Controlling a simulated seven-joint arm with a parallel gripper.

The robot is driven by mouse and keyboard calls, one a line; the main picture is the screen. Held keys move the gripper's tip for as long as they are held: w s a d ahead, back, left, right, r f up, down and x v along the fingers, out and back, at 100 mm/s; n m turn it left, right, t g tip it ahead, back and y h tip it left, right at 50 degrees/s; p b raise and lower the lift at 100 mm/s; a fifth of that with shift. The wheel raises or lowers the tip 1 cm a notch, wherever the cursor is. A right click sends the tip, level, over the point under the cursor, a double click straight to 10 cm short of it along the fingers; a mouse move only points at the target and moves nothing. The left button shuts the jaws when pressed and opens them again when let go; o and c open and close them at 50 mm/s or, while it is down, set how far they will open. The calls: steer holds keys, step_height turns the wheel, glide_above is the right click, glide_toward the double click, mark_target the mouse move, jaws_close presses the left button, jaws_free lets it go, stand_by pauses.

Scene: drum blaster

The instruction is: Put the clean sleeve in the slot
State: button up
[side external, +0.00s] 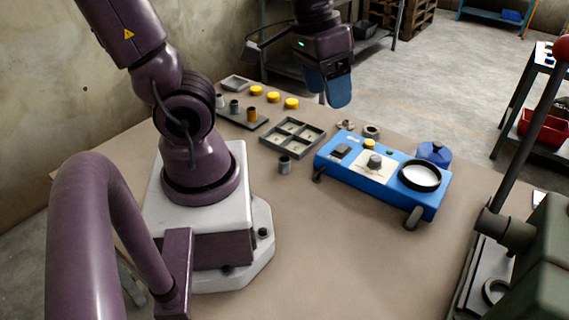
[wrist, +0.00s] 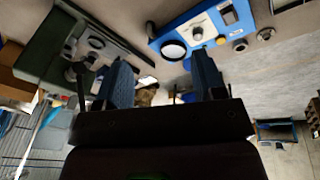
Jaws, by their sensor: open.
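Several small sleeves stand on a dark strip rack (side external: 229,117) at the back left: grey ones (side external: 234,106) and a brownish-gold one (side external: 252,114). Another grey sleeve (side external: 285,165) stands upright on the table, in front of a grey divided tray (side external: 270,141) with square compartments. I cannot tell which sleeve is the clean one or which opening is the slot. My gripper (side external: 331,98), with blue fingers, hangs in the air above the back of the table, apart from all sleeves. In the wrist view my gripper (wrist: 163,75) is open with nothing held between its fingers.
A blue device (side external: 335,165) with a knob and a round white dish (side external: 421,177) stands right of the tray. A blue lidded pot (side external: 435,153) stands behind it. Yellow caps (side external: 273,97) lie at the back. A dark green machine (side external: 540,260) fills the right front; the front middle tabletop is clear.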

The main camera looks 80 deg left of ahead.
steer(key=a+f+n+g+h, duration=0.1)
steer(key=a+f+n+g, duration=0.1)
steer(key=a+f+n, duration=0.3)
steer(key=n+y, duration=0.2)
steer(key=n, duration=1.9)
glide_toward(284, 159)
steer(key=f, duration=0.3)
steer(key=shift+w+a+f, duration=0.1)
steer(key=shift+a, duration=0.15)
steer(key=shift+d+f, duration=0.2)
steer(key=shift+f, duration=3.1)
steer(key=shift+c, duration=0.2)
steer(key=c, duration=1.1)
steer(key=shift+r, duration=0.15)
